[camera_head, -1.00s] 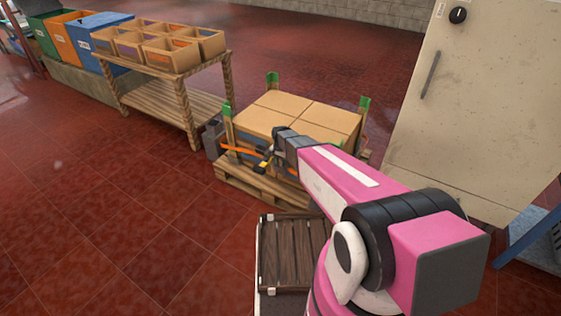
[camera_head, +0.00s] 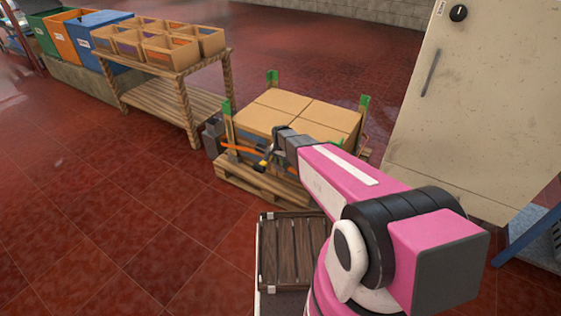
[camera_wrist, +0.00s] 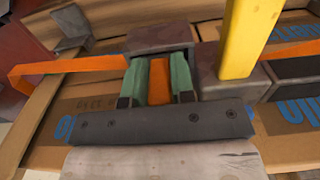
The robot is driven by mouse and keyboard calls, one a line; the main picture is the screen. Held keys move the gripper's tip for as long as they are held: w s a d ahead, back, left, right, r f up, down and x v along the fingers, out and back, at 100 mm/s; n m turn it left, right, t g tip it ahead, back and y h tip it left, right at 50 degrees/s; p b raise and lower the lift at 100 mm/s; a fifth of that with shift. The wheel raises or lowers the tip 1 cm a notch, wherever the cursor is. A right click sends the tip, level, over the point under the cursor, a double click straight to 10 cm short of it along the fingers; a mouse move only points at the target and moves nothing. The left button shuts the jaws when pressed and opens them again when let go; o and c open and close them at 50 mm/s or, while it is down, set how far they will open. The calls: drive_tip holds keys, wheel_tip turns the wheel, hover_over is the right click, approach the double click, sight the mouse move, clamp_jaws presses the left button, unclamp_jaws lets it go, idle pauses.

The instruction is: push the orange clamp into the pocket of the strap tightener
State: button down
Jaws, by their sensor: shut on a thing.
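In the wrist view my gripper (camera_wrist: 158,82) has its two green fingers shut on the orange clamp (camera_wrist: 159,80), which shows as a narrow upright strip between them. The fingertips reach a dark grey block of the strap tightener (camera_wrist: 162,37). How deep the clamp sits in the pocket is hidden. The tightener's yellow lever (camera_wrist: 250,40) stands up just right of the fingers. The orange strap (camera_wrist: 70,67) runs out to the left. In the head view the strap (camera_head: 238,149) shows on the load's near side, and my arm covers most of the gripper.
The strap goes around cardboard boxes (camera_head: 300,108) on a wooden pallet (camera_head: 235,176), with green corner pieces (camera_head: 363,105). A wooden table (camera_head: 158,62) stands behind left, and a beige cabinet (camera_head: 470,110) at right. A dark slatted crate (camera_head: 290,250) is nearer. The left floor is clear.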

drive_tip(key=c, duration=0.9)
unclamp_jaws()
wheel_tip(320, 180, up, 11)
drive_tip(key=shift+f, duration=0.1)
drive_tip(key=s+d+r+n, duration=0.2)
drive_tip(key=s+d+r, duration=0.1)
drive_tip(key=s+d, duration=0.2)
drive_tip(key=s+d+r+n, duration=0.2)
drive_tip(key=s+d+r, duration=0.2)
drive_tip(key=s, duration=0.5)
drive_tip(key=s+d+r+n, duration=0.2)
drive_tip(key=s+d+r, duration=0.1)
drive_tip(key=s+d, duration=0.3)
drive_tip(key=shift+s+r+n, duration=0.2)
drive_tip(key=shift+s+n, duration=0.2)
drive_tip(key=shift+s, duration=0.6)
